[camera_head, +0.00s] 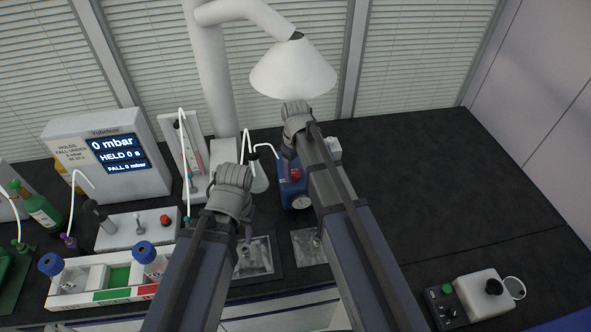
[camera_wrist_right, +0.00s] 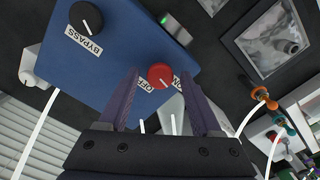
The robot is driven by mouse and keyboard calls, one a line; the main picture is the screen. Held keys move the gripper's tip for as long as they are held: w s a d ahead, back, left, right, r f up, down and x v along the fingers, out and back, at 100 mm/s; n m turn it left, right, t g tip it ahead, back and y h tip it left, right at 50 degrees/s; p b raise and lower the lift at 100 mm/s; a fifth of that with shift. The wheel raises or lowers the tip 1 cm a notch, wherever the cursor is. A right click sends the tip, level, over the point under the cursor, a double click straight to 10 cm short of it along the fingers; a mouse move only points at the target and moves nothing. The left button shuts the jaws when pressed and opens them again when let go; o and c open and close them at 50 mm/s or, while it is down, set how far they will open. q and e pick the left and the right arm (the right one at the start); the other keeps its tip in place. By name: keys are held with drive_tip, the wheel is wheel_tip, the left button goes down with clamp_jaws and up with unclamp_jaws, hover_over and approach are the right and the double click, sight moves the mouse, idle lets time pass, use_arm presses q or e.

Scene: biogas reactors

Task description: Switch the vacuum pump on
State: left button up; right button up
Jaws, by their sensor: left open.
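The vacuum pump is a blue box (camera_head: 293,190) in the middle of the bench, partly hidden by my right arm. In the right wrist view its blue panel (camera_wrist_right: 125,60) carries a red knob (camera_wrist_right: 161,75) between labels reading OFF and ON, and a black knob (camera_wrist_right: 85,17) labelled BYPASS. The red knob's white pointer line slants toward the lower right of that view. My right gripper (camera_wrist_right: 159,84) is open, its fingertips on either side of the red knob with visible gaps; the depth is unclear. My left gripper (camera_head: 248,234) is open above the bench, left of the pump; its fingers are mostly hidden.
A display unit (camera_head: 106,153) reads 0 mbar, HELD 0 s. A white rack (camera_head: 85,300) with blue-capped bottles stands at front left. A flask (camera_head: 258,180) stands beside the pump, under a white hood (camera_head: 294,70). A small white device (camera_head: 483,294) is at front right. The right bench is largely clear.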

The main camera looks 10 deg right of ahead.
sight(296, 173)
drive_tip(key=shift+o, duration=0.3)
drive_tip(key=shift+r, duration=0.1)
wheel_tip(296, 173, up, 8)
drive_tip(key=p, duration=0.7)
drive_tip(key=shift+p, duration=0.4)
drive_tip(key=shift+f, duration=0.2)
drive_tip(key=s+a+f+m+b, duration=0.1)
drive_tip(key=s+a+f+b, duration=0.1)
drive_tip(key=s, duration=0.4)
drive_tip(key=s+a+f+m+b, duration=0.1)
drive_tip(key=s+a+f+b, duration=0.1)
drive_tip(key=s+f+b, duration=0.2)
drive_tip(key=s+a+f+m+h+b, duration=0.1)
drive_tip(key=s+a+f+b, duration=0.1)
drive_tip(key=s, duration=0.8)
drive_tip(key=shift+a+f+b, duration=0.4)
drive_tip(key=shift+f+b, duration=0.45)
drive_tip(key=shift+b, duration=0.1)
